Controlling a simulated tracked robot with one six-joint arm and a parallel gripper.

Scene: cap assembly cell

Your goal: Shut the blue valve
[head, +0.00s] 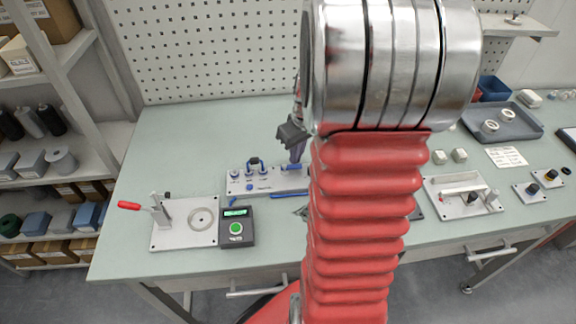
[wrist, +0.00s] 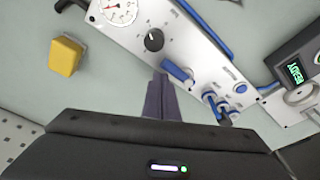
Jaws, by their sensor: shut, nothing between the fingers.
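The blue valve shows in the wrist view as a flat blue lever (wrist: 176,71) on a white panel (wrist: 135,62), lying slanted along it. In the head view the panel (head: 240,189) stands mid-bench, and a blue piece of it shows below my gripper (head: 293,163). My gripper's dark fingers also show in the wrist view (wrist: 160,78), shut together and empty. Their tips are right beside the lever's left end; I cannot tell whether they touch it. My arm hides the panel's right end in the head view.
The panel also carries a gauge (wrist: 119,11), a black knob (wrist: 154,40) and blue fittings (wrist: 222,106). A yellow block (wrist: 65,56) lies near it. A box with a green button (head: 236,228) and a red-handled clamp plate (head: 185,222) stand in front. Bench to the left is clear.

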